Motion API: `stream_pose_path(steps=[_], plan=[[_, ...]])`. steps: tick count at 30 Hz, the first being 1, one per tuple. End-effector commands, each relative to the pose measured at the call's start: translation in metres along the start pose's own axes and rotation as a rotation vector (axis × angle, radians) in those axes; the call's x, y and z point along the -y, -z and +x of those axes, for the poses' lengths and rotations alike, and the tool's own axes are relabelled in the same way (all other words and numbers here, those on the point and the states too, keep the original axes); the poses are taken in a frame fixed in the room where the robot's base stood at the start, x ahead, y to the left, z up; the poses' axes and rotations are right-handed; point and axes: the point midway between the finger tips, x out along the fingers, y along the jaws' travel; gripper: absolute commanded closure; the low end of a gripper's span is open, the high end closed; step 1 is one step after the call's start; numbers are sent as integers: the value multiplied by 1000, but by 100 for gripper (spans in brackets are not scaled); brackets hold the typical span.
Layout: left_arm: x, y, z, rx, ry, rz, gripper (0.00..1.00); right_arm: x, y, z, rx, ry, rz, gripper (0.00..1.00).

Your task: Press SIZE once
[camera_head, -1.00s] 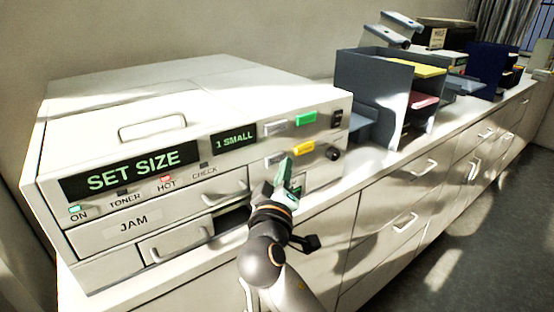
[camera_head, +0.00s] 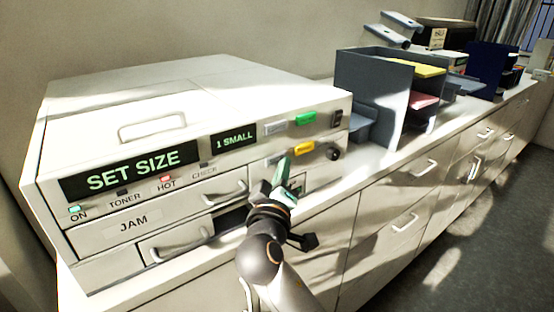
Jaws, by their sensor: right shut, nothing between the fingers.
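A white copier-like machine (camera_head: 200,80) stands on the counter at the left. Its large display (camera_head: 131,170) reads SET SIZE and its small display (camera_head: 233,138) reads 1 SMALL. Its buttons are an upper grey one (camera_head: 275,127), a green one (camera_head: 305,118), a lower grey one (camera_head: 271,161) and a yellow one (camera_head: 302,147). I cannot read labels on them. My right gripper (camera_head: 285,166) is shut and empty, its tip just below and between the lower grey and yellow buttons. I cannot tell whether it touches either. My left gripper is not in view.
A black switch (camera_head: 337,118) and a dark knob (camera_head: 334,153) are at the panel's right edge. Drawer handles (camera_head: 180,244) stick out below. A dark grey paper sorter (camera_head: 375,85) stands right of the machine. Open floor (camera_head: 470,240) lies at the right.

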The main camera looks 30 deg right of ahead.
Motion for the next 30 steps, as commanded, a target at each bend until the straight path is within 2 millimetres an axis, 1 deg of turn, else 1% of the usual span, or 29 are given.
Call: stream_pose_path(steps=[30], plan=[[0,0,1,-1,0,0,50,5,5,7,1,-1,0,100]])
